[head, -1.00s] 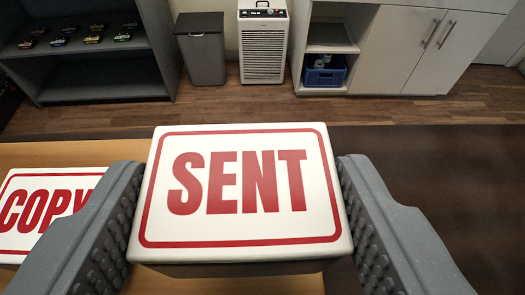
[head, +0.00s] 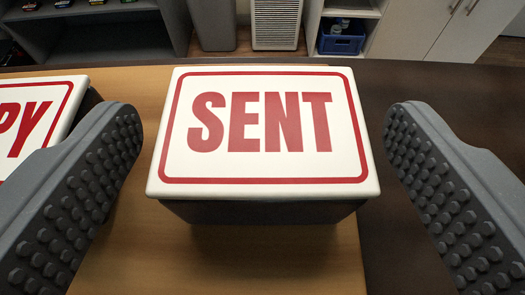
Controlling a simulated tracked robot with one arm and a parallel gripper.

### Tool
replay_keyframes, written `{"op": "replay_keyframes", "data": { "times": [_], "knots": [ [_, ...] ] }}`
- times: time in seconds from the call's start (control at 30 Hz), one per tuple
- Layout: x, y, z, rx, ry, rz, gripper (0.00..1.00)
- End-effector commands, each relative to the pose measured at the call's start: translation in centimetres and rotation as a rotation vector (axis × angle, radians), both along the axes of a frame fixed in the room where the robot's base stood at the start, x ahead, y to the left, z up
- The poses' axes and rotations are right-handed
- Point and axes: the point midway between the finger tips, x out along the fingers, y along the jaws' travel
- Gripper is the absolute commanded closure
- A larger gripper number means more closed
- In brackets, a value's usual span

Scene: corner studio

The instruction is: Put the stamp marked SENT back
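The stamp marked SENT (head: 265,170) has a white top with red lettering and a red border, over a dark body. It stands upright in the middle of the head view, over a tan wooden surface (head: 220,265). My gripper (head: 262,135) is open, with one grey studded finger on each side of the stamp. Clear gaps show between both fingers and the stamp. What lies under the stamp's body is hidden.
A second stamp, its lettering partly cut off as "PY" (head: 35,122), stands at the left, close to my left finger. A dark brown surface (head: 400,85) borders the tan one. Behind are a dark shelf (head: 100,38), a grey bin (head: 212,22), a white slatted unit (head: 276,25) and a blue crate (head: 342,40).

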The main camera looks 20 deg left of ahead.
Motion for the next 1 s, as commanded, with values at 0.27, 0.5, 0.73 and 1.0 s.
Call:
{"op": "replay_keyframes", "data": {
  "times": [0.27, 0.5, 0.73, 1.0],
  "knots": [
    [0.0, 0.0, 0.1, 0.000, 0.000, 0.000, 0.20],
    [-1.0, -0.3, 0.8, -0.001, -0.002, -0.001, 0.20],
    [-3.8, -1.0, 1.8, -0.002, -0.001, 0.000, 0.20],
    [-7.5, -1.9, 3.5, 0.000, -0.001, 0.000, 0.20]
  ]
}}
